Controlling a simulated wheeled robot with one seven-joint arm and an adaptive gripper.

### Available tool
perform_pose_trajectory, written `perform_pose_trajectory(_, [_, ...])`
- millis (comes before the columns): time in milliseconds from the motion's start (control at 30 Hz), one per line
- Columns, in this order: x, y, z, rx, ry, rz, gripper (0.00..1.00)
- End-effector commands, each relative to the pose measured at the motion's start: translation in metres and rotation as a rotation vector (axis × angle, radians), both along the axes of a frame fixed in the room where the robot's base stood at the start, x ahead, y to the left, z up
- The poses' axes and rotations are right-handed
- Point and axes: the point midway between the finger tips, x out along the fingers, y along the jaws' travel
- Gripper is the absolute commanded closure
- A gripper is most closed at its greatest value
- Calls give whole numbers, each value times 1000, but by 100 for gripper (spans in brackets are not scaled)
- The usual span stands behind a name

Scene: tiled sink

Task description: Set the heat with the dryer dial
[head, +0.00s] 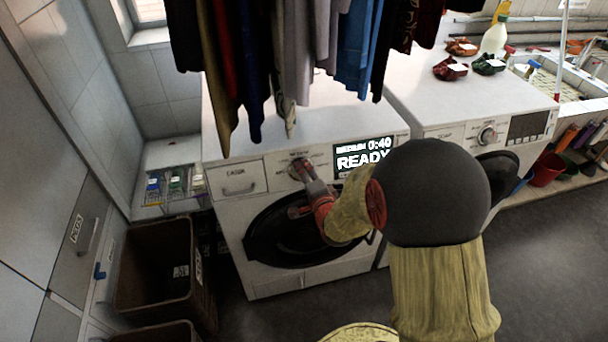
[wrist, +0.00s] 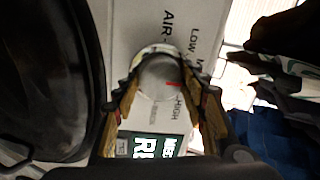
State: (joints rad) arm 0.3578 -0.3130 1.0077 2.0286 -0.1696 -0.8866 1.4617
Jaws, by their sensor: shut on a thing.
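The dryer (head: 330,275) is the white front-loading machine in the middle of the head view, with a dark round door. Its dial (head: 298,168) is on the front panel, left of the lit display (head: 362,153), which reads "MEDIUM 0:40 READY". In the wrist view the dial (wrist: 160,78) is a pale round knob with a red mark, and labels such as "AIR", "LOW" and "HIGH" stand around it. My gripper (head: 304,180) is at the dial, its two fingers on either side of the knob and shut on it. The fingers hide part of the knob's rim.
Dark and coloured clothes (head: 280,60) hang above the dryer, close over the panel. A second white machine (head: 460,110) stands at the right with cloth bundles on top. A brown bin (head: 150,270) stands on the floor at the left. A drawer (head: 237,181) is left of the dial.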

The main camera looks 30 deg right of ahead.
Motion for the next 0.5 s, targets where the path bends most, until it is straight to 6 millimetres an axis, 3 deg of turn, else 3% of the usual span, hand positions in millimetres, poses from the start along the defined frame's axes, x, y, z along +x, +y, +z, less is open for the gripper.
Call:
perform_pose_trajectory(33, [0, 0, -1, 1, 3, -2, 83])
perform_pose_trajectory(67, [-1, 0, -1, 1, 3, -2, 57])
perform_pose_trajectory(367, [0, 0, -1, 0, 1, 0, 40])
perform_pose_trajectory(500, [0, 0, 0, 0, 1, 0, 39])
